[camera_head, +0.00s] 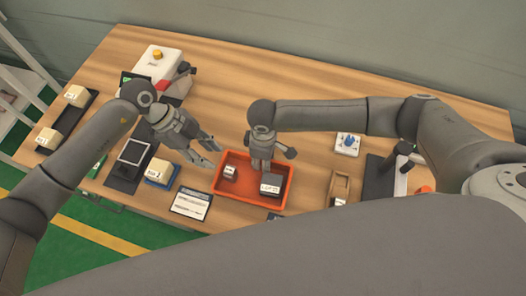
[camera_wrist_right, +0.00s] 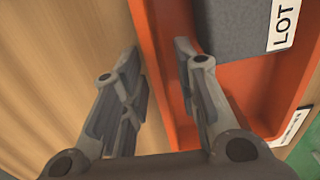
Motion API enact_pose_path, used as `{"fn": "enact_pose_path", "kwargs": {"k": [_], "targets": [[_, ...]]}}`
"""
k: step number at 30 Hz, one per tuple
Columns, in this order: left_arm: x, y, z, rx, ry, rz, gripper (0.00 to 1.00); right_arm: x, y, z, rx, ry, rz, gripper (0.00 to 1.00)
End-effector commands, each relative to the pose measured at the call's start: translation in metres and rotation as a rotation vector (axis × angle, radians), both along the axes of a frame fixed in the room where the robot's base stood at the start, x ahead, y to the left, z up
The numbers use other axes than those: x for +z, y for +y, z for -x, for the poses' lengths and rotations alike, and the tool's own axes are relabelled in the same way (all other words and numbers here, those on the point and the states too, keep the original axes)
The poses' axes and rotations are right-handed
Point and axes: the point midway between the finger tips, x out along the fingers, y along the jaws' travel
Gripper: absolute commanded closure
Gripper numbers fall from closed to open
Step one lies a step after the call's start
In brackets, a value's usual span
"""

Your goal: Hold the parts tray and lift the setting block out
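The orange parts tray (camera_head: 248,200) sits on the wooden table; its wall also shows in the right wrist view (camera_wrist_right: 165,50). Inside it are a dark grey block with a white label (camera_head: 270,187) and a smaller block with a pale face (camera_head: 230,172). The grey block shows at close range in the right wrist view (camera_wrist_right: 235,28), its label reading "LOT". I cannot tell which one is the setting block. My right gripper (camera_head: 272,166) is open at the tray's far wall, one finger on each side of it. My left gripper (camera_head: 210,155) is open and empty, left of the tray.
A white label card (camera_head: 190,203) lies left of the tray, near a blue holder with a pale block (camera_head: 160,172). A wooden holder (camera_head: 341,187) and a white piece with a blue knob (camera_head: 347,143) stand to the right. A white box (camera_head: 157,64) stands at the back left.

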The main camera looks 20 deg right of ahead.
Motion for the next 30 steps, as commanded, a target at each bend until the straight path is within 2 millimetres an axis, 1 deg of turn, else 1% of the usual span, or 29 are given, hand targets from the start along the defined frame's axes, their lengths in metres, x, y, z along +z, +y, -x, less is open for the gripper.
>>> {"fn": "enact_pose_path", "kwargs": {"k": [3, 10, 11, 17, 23, 24, 27, 30], "targets": [[0.0, 0.0, 0.0, 0.0, 0.001, 0.001, 0.64, -0.004, 0.0, 0.0, 0.0, 0.0, 0.0, 0.71], [0.0, 0.0, 0.0, 0.0, 0.001, 0.001, 0.64, -0.005, 0.0, 0.0, 0.001, -0.001, 0.001, 0.71], [0.0, 0.0, 0.0, 0.0, 0.001, 0.001, 0.64, -0.005, 0.0, 0.0, 0.001, -0.001, 0.001, 0.74], [0.0, 0.0, 0.0, 0.0, 0.001, 0.001, 0.64, -0.004, 0.0, 0.0, 0.0, 0.0, 0.0, 1.0], [0.0, 0.0, 0.0, 0.0, 0.001, 0.001, 0.64, -0.004, 0.0, 0.0, 0.0, -0.001, 0.001, 1.0], [0.0, 0.0, 0.0, 0.0, 0.0, 0.0, 0.59, -0.004, 0.0, 0.0, 0.0, 0.0, 0.001, 1.0], [0.002, -0.005, 0.002, -0.009, -0.004, -0.017, 0.48, -0.004, 0.0, 0.0, 0.0, 0.0, 0.001, 1.0], [0.005, -0.016, 0.009, -0.029, -0.024, -0.075, 0.48, -0.004, 0.0, 0.0, 0.0, -0.001, 0.001, 1.0]]}}
